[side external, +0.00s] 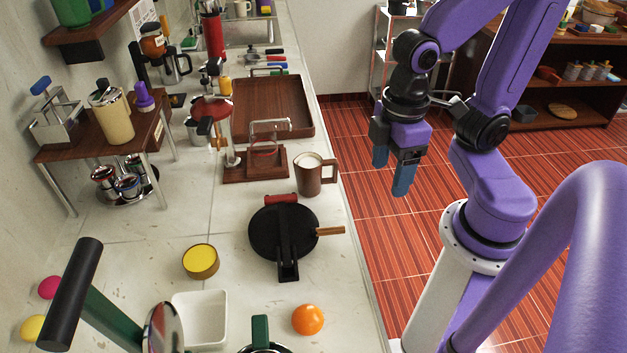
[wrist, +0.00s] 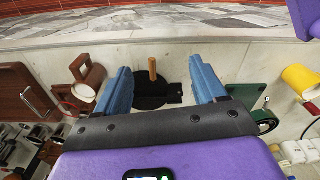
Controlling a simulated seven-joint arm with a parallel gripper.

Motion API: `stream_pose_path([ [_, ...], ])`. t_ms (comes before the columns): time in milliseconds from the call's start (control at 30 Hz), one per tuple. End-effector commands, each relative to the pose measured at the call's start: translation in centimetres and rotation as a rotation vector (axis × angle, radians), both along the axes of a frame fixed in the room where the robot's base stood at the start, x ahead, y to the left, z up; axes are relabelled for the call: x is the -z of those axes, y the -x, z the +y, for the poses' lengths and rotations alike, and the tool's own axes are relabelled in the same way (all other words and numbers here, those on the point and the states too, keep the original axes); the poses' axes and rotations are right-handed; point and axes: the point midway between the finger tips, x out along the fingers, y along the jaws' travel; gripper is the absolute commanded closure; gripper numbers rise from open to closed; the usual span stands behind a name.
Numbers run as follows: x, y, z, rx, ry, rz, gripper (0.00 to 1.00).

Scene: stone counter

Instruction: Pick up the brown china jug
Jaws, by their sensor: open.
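The brown china jug (side external: 308,179) stands upright on the stone counter near its right edge, with its handle toward the floor side and a pale inside. In the wrist view the jug (wrist: 90,78) lies left of my fingers, apart from them. My gripper (side external: 391,175) hangs over the floor beyond the counter edge, to the right of the jug in the side view. Its two blue fingers are apart, with nothing between them, as the wrist view also shows (wrist: 160,80).
A black round appliance (side external: 270,232) with a wooden handle sits in front of the jug. A wooden stand with a glass holder (side external: 238,168) is close on its left, and a brown tray (side external: 300,133) lies behind. An orange (side external: 308,320) lies near the front edge.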

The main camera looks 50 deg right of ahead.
Motion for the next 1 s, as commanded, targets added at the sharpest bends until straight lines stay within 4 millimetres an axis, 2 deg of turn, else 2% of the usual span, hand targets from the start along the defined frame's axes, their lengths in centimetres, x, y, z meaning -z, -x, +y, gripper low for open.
stream_pose_path([
  [267,-0.5,-6.7,-0.8,0.550,0.004,0.010,0.30],
  [467,-0.8,-11.4,-2.7,0.955,0.007,0.019,0.30],
  [600,-0.9,-14.4,-4.6,1.236,0.006,0.023,0.30],
  [800,-1.0,-17.4,-7.5,1.558,0.007,0.028,0.30],
  [1000,-0.9,-18.5,-8.9,1.701,0.008,0.031,0.30],
])
